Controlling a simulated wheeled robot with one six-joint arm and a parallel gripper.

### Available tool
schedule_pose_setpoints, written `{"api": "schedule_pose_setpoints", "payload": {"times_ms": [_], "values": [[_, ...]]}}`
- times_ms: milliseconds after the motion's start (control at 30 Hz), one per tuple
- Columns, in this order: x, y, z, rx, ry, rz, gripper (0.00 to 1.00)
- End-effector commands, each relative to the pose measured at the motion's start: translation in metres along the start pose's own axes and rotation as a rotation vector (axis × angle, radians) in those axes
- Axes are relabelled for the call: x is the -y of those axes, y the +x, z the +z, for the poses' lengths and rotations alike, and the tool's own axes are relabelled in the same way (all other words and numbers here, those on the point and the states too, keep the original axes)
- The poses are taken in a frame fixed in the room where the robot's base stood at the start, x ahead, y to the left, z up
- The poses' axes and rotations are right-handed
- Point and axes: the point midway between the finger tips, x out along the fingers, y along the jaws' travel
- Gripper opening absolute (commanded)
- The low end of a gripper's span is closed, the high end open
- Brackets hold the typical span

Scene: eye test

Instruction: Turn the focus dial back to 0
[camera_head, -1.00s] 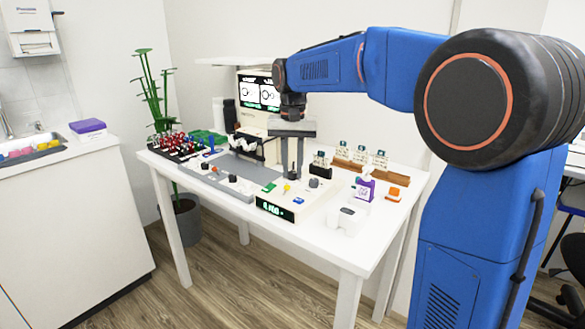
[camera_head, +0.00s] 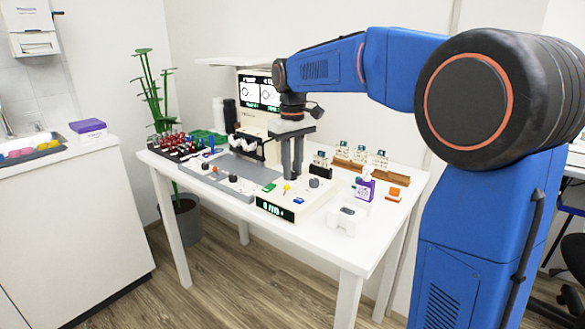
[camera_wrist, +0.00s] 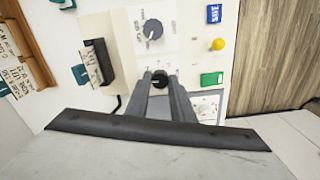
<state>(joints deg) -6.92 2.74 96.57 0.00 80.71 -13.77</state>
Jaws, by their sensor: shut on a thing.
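My gripper (camera_head: 292,176) points down over the cream control box (camera_head: 318,203). In the wrist view its fingertips (camera_wrist: 160,74) are closed on both sides of a small black dial (camera_wrist: 160,82). I cannot read a label that says whether this is the focus dial. A larger grey dial (camera_wrist: 152,29) with a pointer mark stands free on the same panel; it also shows in the head view (camera_head: 314,183). The green digits on the box's front display (camera_head: 275,209) are too blurred to read surely. Two screens (camera_head: 260,92) behind show round outlines.
On the panel near my fingers are a yellow knob (camera_wrist: 218,44), a green button (camera_wrist: 212,80) and a blue button (camera_wrist: 214,13). A black holder with a card (camera_wrist: 97,63) stands close beside. Wooden card racks (camera_head: 385,173), a purple box (camera_head: 364,189) and a white device (camera_head: 348,218) stand to the right.

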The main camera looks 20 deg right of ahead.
Motion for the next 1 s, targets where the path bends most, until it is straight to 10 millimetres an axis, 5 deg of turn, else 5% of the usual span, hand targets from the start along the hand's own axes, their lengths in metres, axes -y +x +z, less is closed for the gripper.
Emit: {"api": "schedule_pose_setpoints", "payload": {"times_ms": [600, 633, 700, 1000], "values": [[-0.0002, -0.0008, -0.0003, -0.002, -0.040, 0.001, 0.00], [-0.0002, -0.0008, -0.0003, -0.002, -0.040, 0.001, 0.26], [-0.0002, -0.0008, -0.0002, -0.002, -0.039, 0.001, 0.40], [-0.0001, -0.0011, -0.0002, -0.001, -0.039, 0.000, 0.40]]}}
